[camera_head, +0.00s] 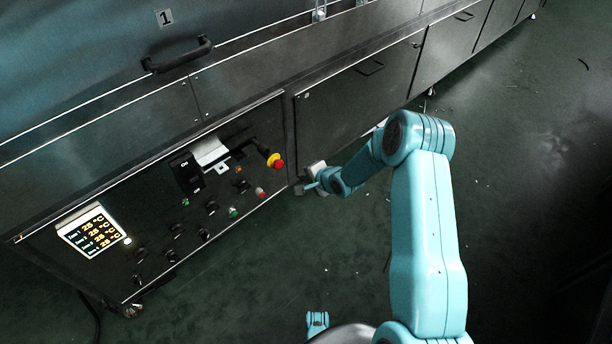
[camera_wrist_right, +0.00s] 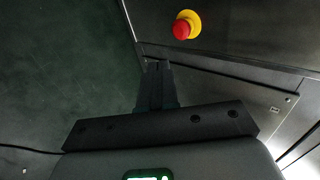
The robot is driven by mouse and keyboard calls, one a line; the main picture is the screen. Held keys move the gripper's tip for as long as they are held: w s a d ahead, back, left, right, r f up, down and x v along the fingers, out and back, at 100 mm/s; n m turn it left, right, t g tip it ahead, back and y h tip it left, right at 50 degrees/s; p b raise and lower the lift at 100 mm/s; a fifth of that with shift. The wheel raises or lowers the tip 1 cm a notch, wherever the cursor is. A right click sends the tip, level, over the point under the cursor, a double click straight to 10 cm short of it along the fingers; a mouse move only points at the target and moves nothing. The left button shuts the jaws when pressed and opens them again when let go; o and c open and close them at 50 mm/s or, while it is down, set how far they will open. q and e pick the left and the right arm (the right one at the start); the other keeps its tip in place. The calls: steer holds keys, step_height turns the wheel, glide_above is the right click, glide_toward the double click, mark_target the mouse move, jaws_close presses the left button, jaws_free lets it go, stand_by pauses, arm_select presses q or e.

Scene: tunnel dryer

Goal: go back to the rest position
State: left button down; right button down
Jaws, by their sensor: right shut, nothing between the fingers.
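My right arm reaches forward in the head view, and my right gripper (camera_head: 303,188) is near the right end of the dryer's control panel (camera_head: 150,262). In the right wrist view the gripper (camera_wrist_right: 157,66) has its fingers together with nothing between them. A red emergency button on a yellow base (camera_wrist_right: 186,25) is beyond the fingertips; it also shows in the head view (camera_head: 275,161), to the left of the gripper. The gripper looks apart from the button and the panel. My left gripper is not in view.
The panel has a lit temperature display (camera_head: 93,231), a lever switch (camera_head: 212,155) and several knobs and buttons. A door with a black handle (camera_head: 178,54) is above. More dark cabinet fronts (camera_head: 355,95) run to the upper right. The green floor (camera_head: 530,150) at the right is largely clear.

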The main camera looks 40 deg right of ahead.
steer(key=s+a+f+n+g+y, duration=0.1)
steer(key=s+a+n+g+y, duration=0.15)
steer(key=a, duration=0.75)
steer(key=s+a+f+n+g+y, duration=0.15)
steer(key=s+a, duration=0.25)
steer(key=a, duration=0.6)
steer(key=s+a+f+n+g, duration=0.1)
steer(key=s+a+n+g, duration=0.3)
steer(key=s, duration=0.7)
steer(key=s+a+f+n+g, duration=0.1)
steer(key=s+a+n, duration=0.2)
steer(key=s+n, duration=0.55)
step_height(320, 180, up, 29)
steer(key=s+p, duration=0.2)
steer(key=p, duration=2.8)
steer(key=shift+s+a+r+m, duration=0.15)
steer(key=shift+s+a+m, duration=0.2)
steer(key=shift+a+m, duration=0.1)
steer(key=shift+w, duration=0.1)
